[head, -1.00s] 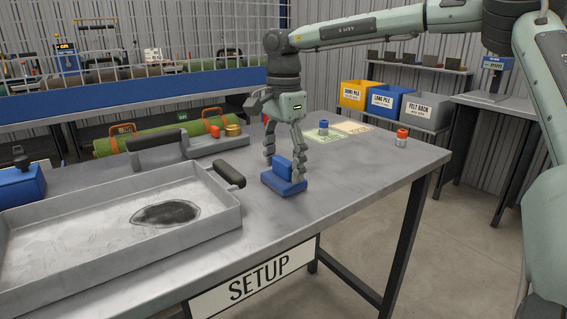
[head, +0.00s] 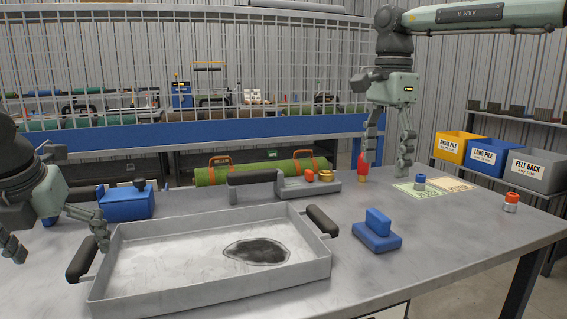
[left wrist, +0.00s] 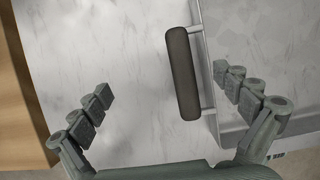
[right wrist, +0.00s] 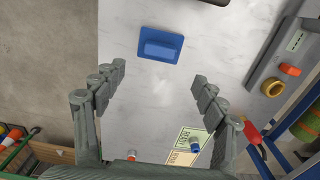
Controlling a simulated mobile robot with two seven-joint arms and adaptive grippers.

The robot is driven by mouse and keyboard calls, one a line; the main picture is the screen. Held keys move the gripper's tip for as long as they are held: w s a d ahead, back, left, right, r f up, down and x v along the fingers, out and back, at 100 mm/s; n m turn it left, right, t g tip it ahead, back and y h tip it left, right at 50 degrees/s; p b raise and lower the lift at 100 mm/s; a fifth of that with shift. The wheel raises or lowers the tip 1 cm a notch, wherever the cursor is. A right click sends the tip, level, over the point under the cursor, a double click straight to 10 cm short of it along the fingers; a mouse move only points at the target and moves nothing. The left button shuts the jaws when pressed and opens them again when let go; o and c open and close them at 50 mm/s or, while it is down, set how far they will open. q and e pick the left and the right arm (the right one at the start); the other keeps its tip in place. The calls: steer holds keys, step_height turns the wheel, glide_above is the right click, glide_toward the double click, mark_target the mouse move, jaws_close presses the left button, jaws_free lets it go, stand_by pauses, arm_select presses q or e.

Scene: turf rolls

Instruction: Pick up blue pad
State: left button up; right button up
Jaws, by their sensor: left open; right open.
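The blue pad (head: 377,233), a flat block with a raised grip, lies on the grey table right of the tray; the right wrist view also shows it (right wrist: 160,46). My right gripper (head: 388,168) is open and empty, raised above the table behind the pad. In the right wrist view its fingers (right wrist: 158,88) are spread, with the pad beyond their tips. My left gripper (head: 60,240) is open at the tray's left end. In the left wrist view its fingers (left wrist: 166,92) are spread on either side of the tray's dark handle (left wrist: 182,74), which is apart from both.
The large metal tray (head: 140,290) with a dark patch fills the table's front left. A blue box (head: 125,204), green roll (head: 260,171) and grey tool (head: 250,188) stand behind. A red-tipped item (head: 362,167) and small blue-topped (head: 420,182) and red-topped (head: 511,203) items stand right.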

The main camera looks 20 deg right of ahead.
mark_target(379, 214)
steer(key=shift+o, duration=0.3)
steer(key=shift+o, duration=1.1)
steer(key=shift+d+f, duration=0.1)
steer(key=shift+f, duration=0.1)
steer(key=o, duration=0.4)
steer(key=f, duration=0.7)
steer(key=shift+s+d+f, duration=0.1)
steer(key=shift+s+d, duration=0.15)
steer(key=shift+s, duration=0.1)
steer(key=shift+w+a+f, duration=0.1)
steer(key=shift+f, duration=0.95)
steer(key=shift+w+a+f, duration=0.1)
steer(key=shift+w+f, duration=0.05)
steer(key=shift+f, duration=0.95)
steer(key=shift+w+a+f, duration=0.1)
steer(key=shift+f, duration=0.95)
